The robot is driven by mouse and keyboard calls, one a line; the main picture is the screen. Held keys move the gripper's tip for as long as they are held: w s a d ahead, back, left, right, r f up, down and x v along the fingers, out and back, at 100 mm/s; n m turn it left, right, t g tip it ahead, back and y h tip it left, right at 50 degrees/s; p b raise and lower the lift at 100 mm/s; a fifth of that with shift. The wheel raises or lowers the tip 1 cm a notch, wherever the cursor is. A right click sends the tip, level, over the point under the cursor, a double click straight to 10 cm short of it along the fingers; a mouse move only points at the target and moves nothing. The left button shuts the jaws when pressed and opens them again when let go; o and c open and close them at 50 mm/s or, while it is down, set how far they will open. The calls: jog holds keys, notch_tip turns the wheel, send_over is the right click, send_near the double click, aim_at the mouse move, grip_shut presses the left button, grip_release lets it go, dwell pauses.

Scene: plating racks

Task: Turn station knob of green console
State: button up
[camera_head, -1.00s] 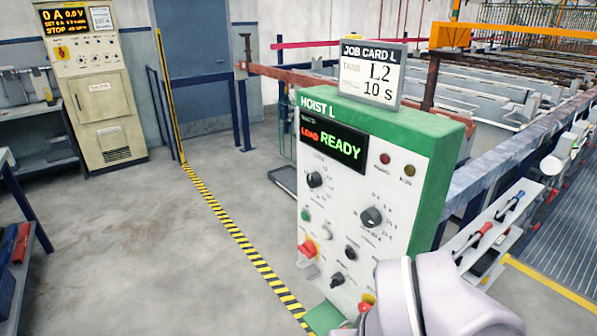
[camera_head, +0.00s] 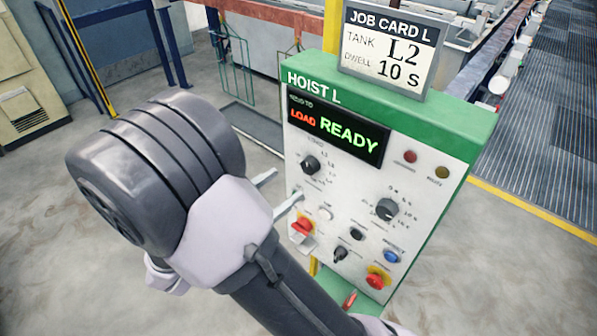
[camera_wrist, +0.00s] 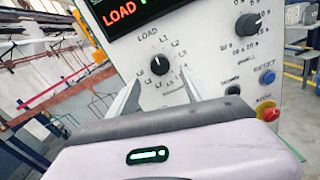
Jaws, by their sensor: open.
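The green-framed console (camera_head: 440,115), marked HOIST L, stands upright, its display (camera_head: 335,130) reading LOAD READY. The station knob (camera_head: 310,165) is a round black knob at the panel's left, under the display. It also shows in the wrist view (camera_wrist: 162,88), ringed by LOAD and L labels. My gripper (camera_head: 287,187) is open and empty at the panel's left side. In the wrist view (camera_wrist: 160,82) its two fingers reach toward the knob from either side, apparently not gripping it.
A second black knob (camera_head: 387,209) sits to the right. A job card (camera_head: 392,50) on top reads L2, 10 S.

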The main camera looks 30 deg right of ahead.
aim_at(307, 168)
jog(key=x, duration=0.7)
jog(key=shift+b, duration=0.35)
jog(key=shift+c, duration=0.2)
grip_shut()
